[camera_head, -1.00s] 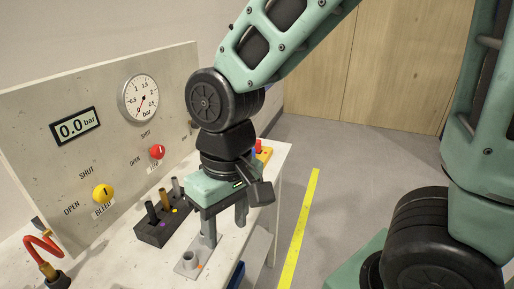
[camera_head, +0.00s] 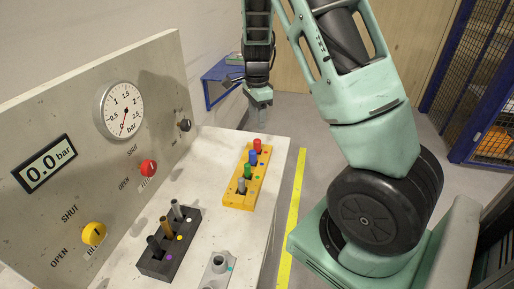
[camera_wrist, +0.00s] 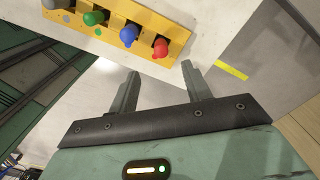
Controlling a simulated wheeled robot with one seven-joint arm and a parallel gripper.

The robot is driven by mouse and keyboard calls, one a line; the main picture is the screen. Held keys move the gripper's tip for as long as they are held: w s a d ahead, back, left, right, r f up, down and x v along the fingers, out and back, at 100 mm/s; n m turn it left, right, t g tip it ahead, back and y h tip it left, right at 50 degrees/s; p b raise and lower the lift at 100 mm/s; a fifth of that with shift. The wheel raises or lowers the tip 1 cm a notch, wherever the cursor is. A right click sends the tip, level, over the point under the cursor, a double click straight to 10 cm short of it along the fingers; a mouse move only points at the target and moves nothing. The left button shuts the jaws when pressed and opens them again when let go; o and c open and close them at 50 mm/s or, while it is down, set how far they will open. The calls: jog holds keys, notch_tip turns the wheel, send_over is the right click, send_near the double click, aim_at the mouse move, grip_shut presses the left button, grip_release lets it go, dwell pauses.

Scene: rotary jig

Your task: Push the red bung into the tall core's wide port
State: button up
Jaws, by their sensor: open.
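The red bung (camera_head: 257,144) stands upright at the far end of the yellow rack (camera_head: 236,198); it also shows in the wrist view (camera_wrist: 160,48). My gripper (camera_wrist: 160,68) is open and empty, its two fingers apart, with the red bung just beyond the fingertips. In the head view my gripper (camera_head: 252,113) is above and behind the rack's far end, apart from the bung. A grey fitting (camera_head: 219,264) with a round open port stands at the bottom of the head view, cut off by the edge. I cannot tell whether it belongs to the tall core.
Blue (camera_head: 252,158), green (camera_head: 247,171) and grey (camera_head: 241,186) bungs share the rack. A black block (camera_head: 169,247) with several upright pegs stands nearer. The gauge panel (camera_head: 95,130) walls off the left.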

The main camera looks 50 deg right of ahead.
aim_at(258, 140)
notch_tip(258, 140, down, 11)
jog(key=shift+d+r+p, duration=0.15)
jog(key=shift+p, duration=0.6)
grip_shut()
